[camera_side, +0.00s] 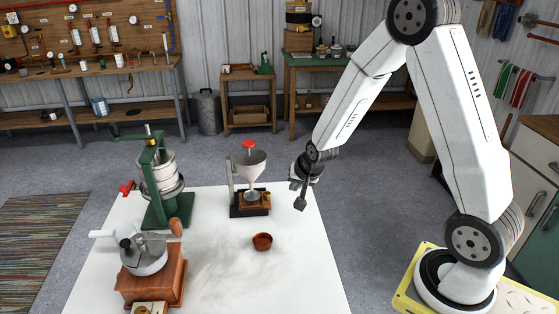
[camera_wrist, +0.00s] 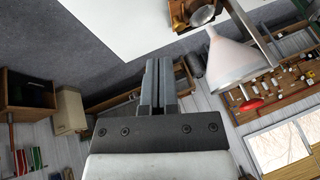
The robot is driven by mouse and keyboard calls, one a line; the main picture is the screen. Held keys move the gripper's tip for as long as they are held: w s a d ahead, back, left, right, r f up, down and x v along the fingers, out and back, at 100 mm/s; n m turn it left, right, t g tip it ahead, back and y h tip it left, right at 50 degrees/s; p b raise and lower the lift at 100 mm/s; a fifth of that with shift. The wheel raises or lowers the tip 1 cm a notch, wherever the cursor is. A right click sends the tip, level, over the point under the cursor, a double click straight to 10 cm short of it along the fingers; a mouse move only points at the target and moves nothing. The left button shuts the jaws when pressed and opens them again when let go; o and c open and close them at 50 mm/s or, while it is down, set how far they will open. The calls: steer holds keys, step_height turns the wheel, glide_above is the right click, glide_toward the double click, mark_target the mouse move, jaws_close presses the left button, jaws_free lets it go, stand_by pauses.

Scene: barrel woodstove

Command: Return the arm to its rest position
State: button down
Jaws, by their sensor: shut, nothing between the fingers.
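My arm stands at the right and reaches over the back right corner of the white table (camera_side: 207,262). My gripper (camera_side: 300,204) hangs above the table's right edge, to the right of the funnel stand, and touches nothing that I can see. In the wrist view my gripper (camera_wrist: 158,64) shows its two fingers pressed together with nothing between them. The white funnel (camera_wrist: 231,62) and a piece of the white table top (camera_wrist: 130,22) show beyond the fingers in that view.
Workbenches (camera_side: 90,84) line the back wall. The floor between table and my base is clear.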

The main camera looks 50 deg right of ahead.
steer(key=s+a+r+n+g, duration=0.1)
steer(key=s+a+r+n, duration=0.2)
steer(key=s+a+n, duration=0.2)
steer(key=s+a+r+n+g+y, duration=0.1)
steer(key=s+a+r+n+g, duration=0.1)
steer(key=s+a+n, duration=0.3)
steer(key=s+a+r, duration=0.1)
steer(key=s, duration=0.2)
steer(key=shift+s+n+y, duration=0.3)
steer(key=shift+s, duration=0.1)
